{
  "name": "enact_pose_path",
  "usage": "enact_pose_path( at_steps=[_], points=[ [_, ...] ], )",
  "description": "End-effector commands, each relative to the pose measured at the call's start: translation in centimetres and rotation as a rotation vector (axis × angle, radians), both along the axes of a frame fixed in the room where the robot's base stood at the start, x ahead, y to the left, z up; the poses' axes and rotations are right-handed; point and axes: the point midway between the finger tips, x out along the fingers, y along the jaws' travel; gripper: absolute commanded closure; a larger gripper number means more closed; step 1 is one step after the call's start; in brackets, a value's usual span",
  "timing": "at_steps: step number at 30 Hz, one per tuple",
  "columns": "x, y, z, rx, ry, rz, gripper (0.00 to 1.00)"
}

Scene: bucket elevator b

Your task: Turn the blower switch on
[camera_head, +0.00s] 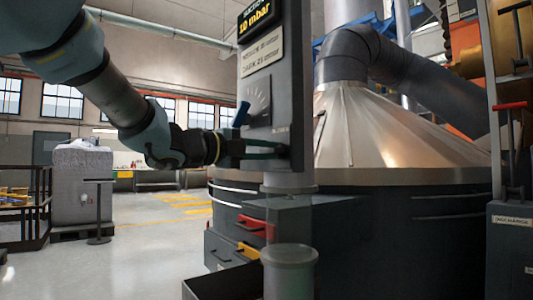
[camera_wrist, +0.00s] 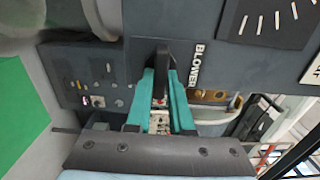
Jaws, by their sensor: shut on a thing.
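The blower switch is a small dark lever (camera_wrist: 163,57) beside the white BLOWER lettering (camera_wrist: 197,65) in the wrist view. My gripper (camera_wrist: 162,82) has its teal fingers shut on that lever at their tips. In the head view my gripper (camera_head: 280,150) reaches in from the left to the lower part of the grey control panel (camera_head: 283,110). The switch is hidden there by the fingers, and its exact position is hard to tell.
A dial scale (camera_head: 259,100) and a blue lever (camera_head: 241,114) sit just above my gripper on the panel. A grey post (camera_head: 289,182) stands below it. A large metal hopper (camera_head: 385,130) is close on the right. Open floor (camera_head: 150,240) lies to the left.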

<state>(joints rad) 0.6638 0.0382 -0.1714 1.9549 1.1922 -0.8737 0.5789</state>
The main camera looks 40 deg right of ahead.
Motion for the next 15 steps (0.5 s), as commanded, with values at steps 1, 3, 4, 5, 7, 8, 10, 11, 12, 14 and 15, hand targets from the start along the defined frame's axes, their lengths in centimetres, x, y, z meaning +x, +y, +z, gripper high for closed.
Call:
enact_pose_path(
  at_steps=[1, 3, 4, 5, 7, 8, 10, 11, 12, 14, 15],
  points=[
    [-0.05, -0.01, -0.07, 0.002, -0.002, -0.001, 1.0],
    [-0.05, -0.01, -0.08, 0.002, -0.002, -0.001, 1.0],
    [-0.06, -0.01, -0.08, 0.002, -0.002, -0.001, 1.0],
    [-0.06, -0.01, -0.08, 0.002, -0.002, -0.001, 1.0],
    [-0.06, -0.01, -0.08, 0.002, -0.001, -0.002, 0.74],
    [-0.05, -0.01, -0.08, 0.002, -0.001, -0.001, 0.71],
    [-0.05, -0.01, -0.07, 0.001, -0.001, -0.001, 0.63],
    [-0.04, -0.01, -0.07, 0.001, -0.001, -0.001, 0.6],
    [-0.04, -0.01, -0.06, 0.001, 0.0, -0.001, 0.55],
    [-0.03, -0.01, -0.05, 0.001, 0.0, -0.001, 0.5],
    [-0.03, -0.01, -0.05, 0.001, 0.0, -0.001, 0.5]
  ],
)
